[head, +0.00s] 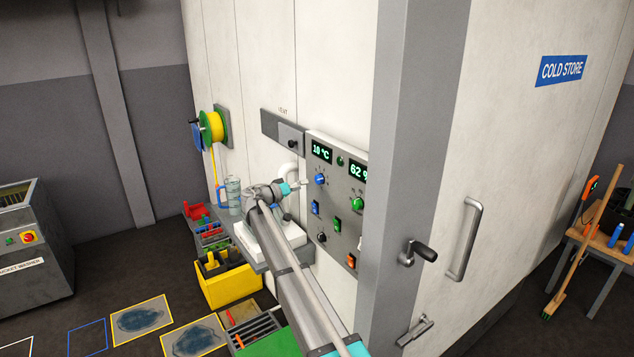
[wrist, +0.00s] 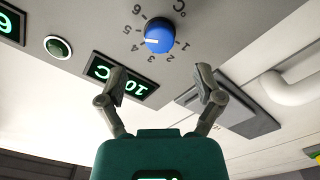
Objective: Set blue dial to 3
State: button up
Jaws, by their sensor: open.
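The blue dial (head: 320,179) is on the upper part of the grey control panel (head: 325,150), below the 10 °C display. In the wrist view the dial (wrist: 159,36) is a round blue knob ringed by printed numbers. Its white pointer mark faces left in that view, around the 3 to 4 side; the exact number is hard to read. My gripper (wrist: 161,78) is open and empty, its two fingers spread below the dial in the picture and apart from it. In the head view my gripper (head: 301,184) is just left of the dial, in front of the panel.
A green dial (head: 357,203) and several coloured switches share the panel. A grey vent plate (head: 283,132) and white pipe (head: 289,170) are to its left. A corner post (head: 392,180) and door handle (head: 471,240) stand right. A yellow bin (head: 230,288) is below left.

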aim_at(317, 180)
jog(key=shift+x, duration=3.2)
jog(key=shift+c, duration=0.2)
jog(key=c, duration=1.1)
